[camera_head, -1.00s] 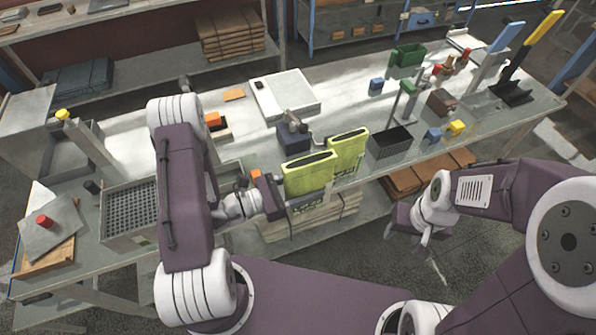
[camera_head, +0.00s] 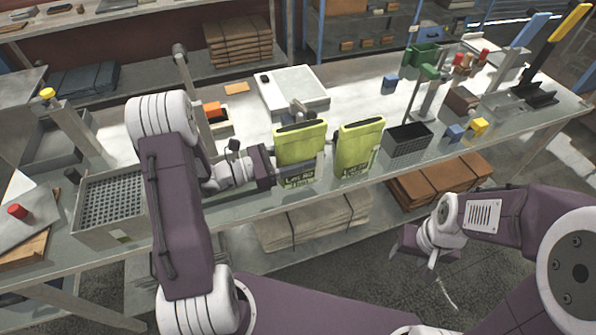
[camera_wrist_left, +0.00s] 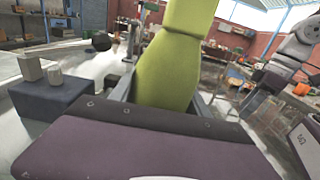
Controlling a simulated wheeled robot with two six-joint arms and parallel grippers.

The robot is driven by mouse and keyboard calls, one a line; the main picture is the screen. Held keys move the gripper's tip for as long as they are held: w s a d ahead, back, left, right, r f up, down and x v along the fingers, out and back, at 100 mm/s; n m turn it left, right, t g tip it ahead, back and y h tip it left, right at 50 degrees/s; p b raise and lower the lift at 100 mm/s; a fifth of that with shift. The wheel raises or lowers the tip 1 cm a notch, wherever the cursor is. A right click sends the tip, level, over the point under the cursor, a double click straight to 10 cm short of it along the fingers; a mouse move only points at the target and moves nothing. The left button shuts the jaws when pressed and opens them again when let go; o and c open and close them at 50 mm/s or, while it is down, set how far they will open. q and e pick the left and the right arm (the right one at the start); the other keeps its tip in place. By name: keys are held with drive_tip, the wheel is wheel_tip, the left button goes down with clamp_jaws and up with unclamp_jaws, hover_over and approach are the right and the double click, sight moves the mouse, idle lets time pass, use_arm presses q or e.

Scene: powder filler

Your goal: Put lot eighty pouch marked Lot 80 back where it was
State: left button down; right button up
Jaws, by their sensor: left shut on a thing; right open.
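A lime-green pouch (camera_head: 300,146) stands upright at the front edge of the bench, with its label low on the front reading Lot 80. My left gripper (camera_head: 301,172) is shut on this pouch from the left side. In the left wrist view the pouch (camera_wrist_left: 168,68) rises between the two fingers. I cannot tell whether its base touches anything. A second lime-green pouch (camera_head: 358,145) stands to its right, apart from it, with a label too small to read surely. My right gripper (camera_head: 440,278) is open and empty, low in front of the bench.
A black crate (camera_head: 408,141) stands right of the second pouch, with blue and yellow blocks (camera_head: 479,126) beyond. A white scale-like device (camera_head: 292,90) is behind the pouches. A grey perforated basket (camera_head: 109,205) stands at the left. Wrapped stacks (camera_head: 440,183) lie on the shelf below.

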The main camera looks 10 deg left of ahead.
use_arm(q)
drive_tip(key=shift+w+a+f, duration=0.3)
drive_tip(key=shift+w+f, duration=0.15)
drive_tip(key=shift+w, duration=0.2)
wheel_tip(320, 180, down, 4)
drive_tip(key=b, duration=0.4)
drive_tip(key=shift+s+f, duration=0.15)
drive_tip(key=shift+f, duration=0.05)
drive_tip(key=shift+r, duration=0.25)
drive_tip(key=shift+f, duration=0.15)
drive_tip(key=c, duration=0.5)
unclamp_jaws()
use_arm(e)
wheel_tip(320, 180, down, 4)
drive_tip(key=shift+f, duration=0.25)
use_arm(q)
drive_tip(key=shift+a+r, duration=0.15)
drive_tip(key=shift+r, duration=0.05)
drive_tip(key=v, duration=1.1)
drive_tip(key=shift+s+a, duration=0.2)
drive_tip(key=shift+s, duration=0.05)
use_arm(e)
drive_tip(key=shift+f, duration=0.35)
